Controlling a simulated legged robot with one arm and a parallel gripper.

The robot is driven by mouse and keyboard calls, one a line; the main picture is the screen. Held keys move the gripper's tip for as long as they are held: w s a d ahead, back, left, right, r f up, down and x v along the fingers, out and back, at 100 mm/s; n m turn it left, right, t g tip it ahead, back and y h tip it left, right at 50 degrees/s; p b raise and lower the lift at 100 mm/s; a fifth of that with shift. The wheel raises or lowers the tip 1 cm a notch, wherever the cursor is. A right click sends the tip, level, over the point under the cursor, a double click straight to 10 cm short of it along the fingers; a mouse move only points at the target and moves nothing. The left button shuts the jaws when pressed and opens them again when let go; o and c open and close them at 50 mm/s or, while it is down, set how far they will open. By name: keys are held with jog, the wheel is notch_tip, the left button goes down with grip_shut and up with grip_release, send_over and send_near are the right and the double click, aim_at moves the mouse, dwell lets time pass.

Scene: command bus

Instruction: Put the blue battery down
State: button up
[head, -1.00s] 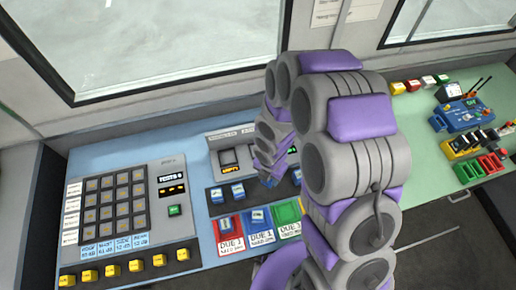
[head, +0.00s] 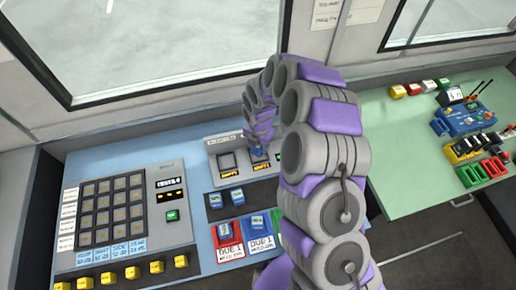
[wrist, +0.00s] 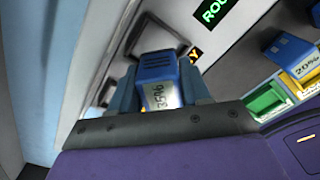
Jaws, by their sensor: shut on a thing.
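The blue battery (wrist: 158,72) is between the two fingers of my gripper (wrist: 160,88) in the wrist view, with a pale percentage label facing the camera. My gripper is shut on it. In the head view, my gripper (head: 257,152) is over the grey panel (head: 213,148) with dark slots on the blue desk, and only a bit of blue shows below it. Amber "EMPTY" displays show on the panel, one close to the gripper. Whether the battery touches the panel is hidden.
A dark rack (head: 211,212) with two blue batteries (head: 237,196) stands in front of the panel. Labelled red and blue bins (head: 228,243) are nearer. A keypad console (head: 115,212) is at left. A green desk (head: 400,140) with a blue control box (head: 465,119) is at right.

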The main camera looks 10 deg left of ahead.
aim_at(259, 150)
jog(key=shift+w+a, duration=0.1)
jog(key=shift+w, duration=0.15)
jog(key=shift+w+f, duration=0.1)
jog(key=shift+f, duration=0.25)
jog(key=shift+f+b, duration=0.35)
jog(key=shift+f, duration=1.05)
jog(key=shift+f, duration=0.2)
jog(key=o, duration=1.2)
jog(key=shift+s+f, duration=0.1)
jog(key=shift+s, duration=0.1)
jog(key=shift+c, duration=0.2)
